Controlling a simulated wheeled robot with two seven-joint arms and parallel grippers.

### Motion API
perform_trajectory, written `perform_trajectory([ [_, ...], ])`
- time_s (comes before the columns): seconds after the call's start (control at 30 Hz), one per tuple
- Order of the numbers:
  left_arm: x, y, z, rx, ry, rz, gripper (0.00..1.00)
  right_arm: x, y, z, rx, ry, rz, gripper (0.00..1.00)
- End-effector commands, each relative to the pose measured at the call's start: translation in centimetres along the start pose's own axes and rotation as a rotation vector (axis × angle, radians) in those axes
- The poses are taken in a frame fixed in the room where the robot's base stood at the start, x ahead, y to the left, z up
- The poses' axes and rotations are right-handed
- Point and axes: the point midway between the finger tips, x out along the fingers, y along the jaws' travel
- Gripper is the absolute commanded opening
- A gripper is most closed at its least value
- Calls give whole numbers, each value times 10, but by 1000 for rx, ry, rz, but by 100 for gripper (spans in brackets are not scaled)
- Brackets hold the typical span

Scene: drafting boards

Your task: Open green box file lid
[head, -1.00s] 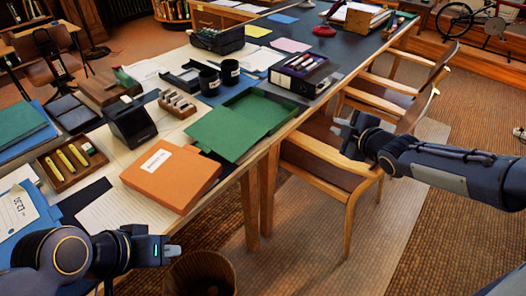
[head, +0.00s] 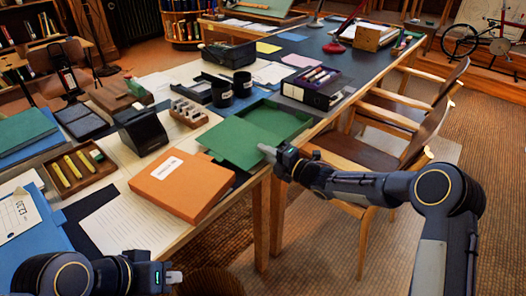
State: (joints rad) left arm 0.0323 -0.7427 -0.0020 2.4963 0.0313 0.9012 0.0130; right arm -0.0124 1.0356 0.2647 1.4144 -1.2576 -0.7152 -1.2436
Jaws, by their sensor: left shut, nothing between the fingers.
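The green box file (head: 292,117) lies near the table's right edge, with its shallow inside showing. Its flat green lid panel (head: 232,144) is folded out toward the front left of the box, lying nearly level. My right gripper (head: 268,150) is at the lid's right edge, near the table edge. Its fingertips overlap the lid in the picture; I cannot tell whether they touch it or how far apart they are. My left gripper (head: 174,277) is shut and empty at the bottom, in front of the table, away from the box file.
An orange box file (head: 181,186) lies just in front of the lid. Black cups (head: 221,94), a stamp rack (head: 188,113) and a dark box (head: 312,88) stand around the green file. Chairs (head: 365,150) stand along the right side of the table.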

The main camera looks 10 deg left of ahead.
Motion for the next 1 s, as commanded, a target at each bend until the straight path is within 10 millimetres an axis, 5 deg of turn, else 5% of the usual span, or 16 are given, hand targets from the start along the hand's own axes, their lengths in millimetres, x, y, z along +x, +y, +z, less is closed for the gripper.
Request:
perform_trajectory([
  [0.4,0,0,0,0,0,0,0,12,0,0,2,-1,0,11],
  [0.5,0,0,0,0,0,0,0,12,0,0,1,-1,-1,0],
  [1.0,0,0,0,0,0,0,0,11,0,0,1,-1,-1,0],
])
